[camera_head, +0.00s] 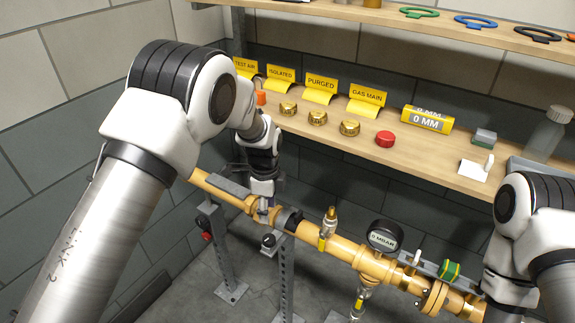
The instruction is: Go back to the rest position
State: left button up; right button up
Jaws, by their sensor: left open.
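My left arm comes in from the left and bends down over the yellow gas pipe (340,246). My left gripper (266,214) points down at the pipe's left part, close to a black clamp on it. Its fingers are small and partly hidden, and I see nothing held in them. I cannot tell whether they touch the pipe. My right arm is at the lower right, with its lower links beside the pipe's right end. My right gripper does not show.
The pipe carries a pressure gauge (384,237), a brass fitting (328,224) and a flange (434,297), on metal stands (286,275). Behind it a wooden shelf (440,158) bears yellow signs (320,90), brass caps (318,118), a red cap (385,139) and a bottle (547,134). Another shelf is above.

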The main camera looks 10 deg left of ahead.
pick_arm(q)
jog(key=s+a+f+n+g, duration=0.2)
jog(key=s+a+f, duration=0.1)
jog(key=s+f, duration=0.7)
jog(key=s+a+f+n+g, duration=0.1)
jog(key=s+a+f+g, duration=0.15)
jog(key=s+f, duration=0.75)
jog(key=s+a+r+n+t, duration=0.1)
jog(key=s+n+t, duration=0.3)
jog(key=s+n, duration=1.1)
jog(key=shift+a+r, duration=0.2)
jog(key=shift+a, duration=0.3)
jog(key=shift+s+t, duration=0.15)
jog(key=shift+t, duration=0.1)
